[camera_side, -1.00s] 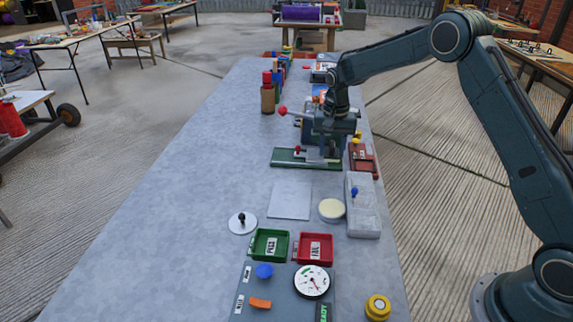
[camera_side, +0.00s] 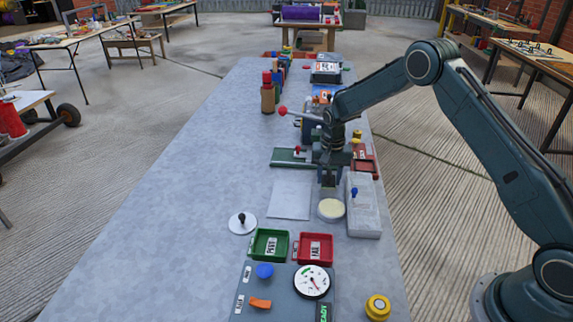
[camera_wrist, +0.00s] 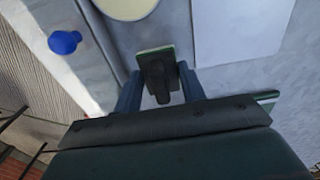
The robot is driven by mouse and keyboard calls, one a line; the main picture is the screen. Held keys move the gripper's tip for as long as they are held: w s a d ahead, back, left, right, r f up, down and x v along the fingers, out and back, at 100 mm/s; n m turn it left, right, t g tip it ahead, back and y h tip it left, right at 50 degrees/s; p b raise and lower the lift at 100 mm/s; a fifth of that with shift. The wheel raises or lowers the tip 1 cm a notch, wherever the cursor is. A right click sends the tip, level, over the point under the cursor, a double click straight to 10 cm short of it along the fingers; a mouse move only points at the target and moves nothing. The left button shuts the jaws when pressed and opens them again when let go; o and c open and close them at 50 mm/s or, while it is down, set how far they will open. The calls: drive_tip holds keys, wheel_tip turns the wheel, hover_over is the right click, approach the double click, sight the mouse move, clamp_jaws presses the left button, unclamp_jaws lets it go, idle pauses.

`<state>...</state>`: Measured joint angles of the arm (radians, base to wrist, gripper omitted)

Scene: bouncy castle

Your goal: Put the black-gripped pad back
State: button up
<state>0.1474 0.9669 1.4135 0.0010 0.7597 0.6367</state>
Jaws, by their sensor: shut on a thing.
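My gripper (camera_side: 328,178) is shut on a small pad with a black grip, just behind the round cream disc (camera_side: 331,209) in the side view. In the wrist view the pad (camera_wrist: 153,52) has a green edge and its black grip sits between the two fingers of my gripper (camera_wrist: 158,74). In the side view the pad is mostly hidden, and I cannot tell how high it is above the table. The cream disc also shows at the top of the wrist view (camera_wrist: 125,8), a little apart from the pad.
A white square sheet (camera_side: 290,200) lies left of the disc. A pale box (camera_side: 364,220) with a blue knob (camera_side: 354,191) stands right. A green plate fixture (camera_side: 285,157) is behind. Green (camera_side: 269,244) and red (camera_side: 315,248) trays are in front. The table's left side is clear.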

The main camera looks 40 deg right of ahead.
sight(329, 173)
drive_tip(key=shift+f, duration=1.1)
drive_tip(key=shift+f, duration=0.15)
drive_tip(key=o, duration=0.9)
drive_tip(key=shift+o, duration=0.2)
wheel_tip(329, 173, up, 12)
drive_tip(key=shift+f, duration=0.1)
drive_tip(key=shift+r, duration=0.25)
drive_tip(key=shift+r, duration=0.1)
